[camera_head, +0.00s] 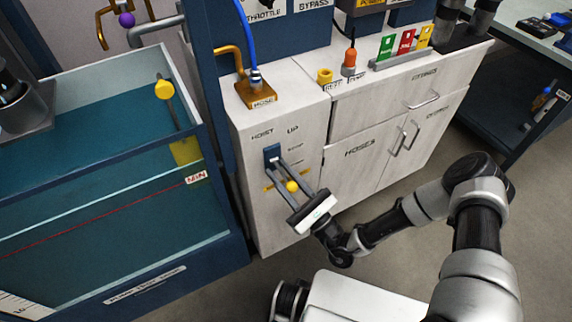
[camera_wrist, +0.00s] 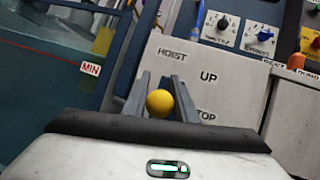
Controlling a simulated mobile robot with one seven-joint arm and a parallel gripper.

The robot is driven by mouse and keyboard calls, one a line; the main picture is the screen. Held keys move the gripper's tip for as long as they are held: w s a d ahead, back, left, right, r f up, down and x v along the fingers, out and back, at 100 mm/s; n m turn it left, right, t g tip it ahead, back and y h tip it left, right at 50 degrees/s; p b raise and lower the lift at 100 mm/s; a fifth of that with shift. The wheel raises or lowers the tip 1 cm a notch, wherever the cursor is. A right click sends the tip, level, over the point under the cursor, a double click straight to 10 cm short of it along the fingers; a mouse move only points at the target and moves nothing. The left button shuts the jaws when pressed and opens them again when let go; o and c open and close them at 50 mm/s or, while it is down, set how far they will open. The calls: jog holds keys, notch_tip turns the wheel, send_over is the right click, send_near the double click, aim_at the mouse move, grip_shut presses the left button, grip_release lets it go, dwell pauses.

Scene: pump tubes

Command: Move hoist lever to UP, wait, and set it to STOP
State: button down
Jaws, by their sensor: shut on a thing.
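The hoist lever's yellow ball knob (camera_head: 292,186) stands out from the front of the white cabinet, below a blue plate (camera_head: 272,152) and the HOIST label. The UP and STOP labels are printed to the right of the plate. My gripper (camera_head: 277,168) reaches in from the lower right with its two grey fingers closed around the lever. In the wrist view the yellow knob (camera_wrist: 159,102) sits between the fingers, with UP (camera_wrist: 208,77) and STOP to its right. The lever's shaft is mostly hidden by the fingers, and I cannot tell its exact setting.
A water tank (camera_head: 100,200) with a yellow float (camera_head: 164,90) and a MIN mark is left of the cabinet. A brass hose fitting (camera_head: 257,93) and an orange bottle (camera_head: 349,62) stand on the cabinet top.

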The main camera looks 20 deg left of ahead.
dwell(0.3)
jog(key=c, duration=1.4)
grip_release()
jog(key=shift+c, duration=0.2)
jog(key=p+v, duration=0.1)
jog(key=v, duration=1.6)
jog(key=shift+d, duration=0.2)
jog(key=shift+s, duration=0.15)
